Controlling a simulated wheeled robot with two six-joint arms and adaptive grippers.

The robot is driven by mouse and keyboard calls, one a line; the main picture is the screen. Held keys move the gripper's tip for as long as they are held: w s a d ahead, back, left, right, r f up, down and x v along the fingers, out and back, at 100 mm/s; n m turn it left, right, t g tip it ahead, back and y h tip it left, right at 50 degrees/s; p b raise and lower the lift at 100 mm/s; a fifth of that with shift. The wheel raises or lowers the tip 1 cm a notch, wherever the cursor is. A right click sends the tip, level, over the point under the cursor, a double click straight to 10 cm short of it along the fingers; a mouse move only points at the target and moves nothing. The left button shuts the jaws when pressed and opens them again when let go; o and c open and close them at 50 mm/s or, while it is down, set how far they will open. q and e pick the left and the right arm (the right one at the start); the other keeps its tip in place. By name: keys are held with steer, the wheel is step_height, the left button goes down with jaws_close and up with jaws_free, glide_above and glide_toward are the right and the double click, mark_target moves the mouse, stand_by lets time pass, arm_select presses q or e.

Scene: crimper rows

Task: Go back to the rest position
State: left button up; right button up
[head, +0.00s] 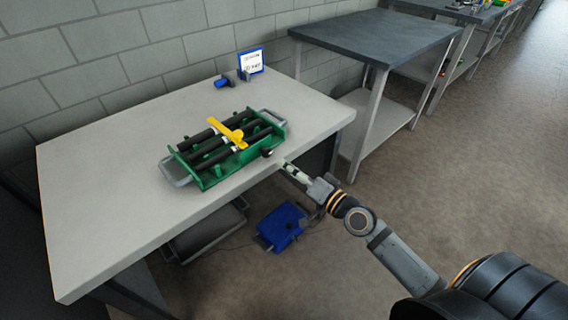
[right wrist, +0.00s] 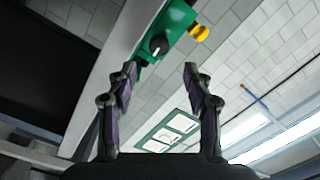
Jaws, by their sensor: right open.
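My right gripper (head: 285,166) is at the front edge of the light table, just right of the green tray. In the right wrist view its two fingers (right wrist: 160,85) stand apart with nothing between them. The green tray (head: 209,182) with grey end handles lies on the table (head: 97,241) and holds several black rods. A yellow piece (head: 228,134) lies across the rods. A corner of the green tray (right wrist: 176,22) shows beyond the fingers, with a black rod end (right wrist: 159,44) and a yellow end (right wrist: 199,33). My left gripper is not in view.
A small sign (head: 251,62) and a blue tool (head: 222,83) are at the table's back. A blue box (head: 282,226) sits below the table's front side. A dark-topped table (head: 380,35) stands to the right. The floor (head: 480,150) on the right is open.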

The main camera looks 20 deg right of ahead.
stand_by(0.4)
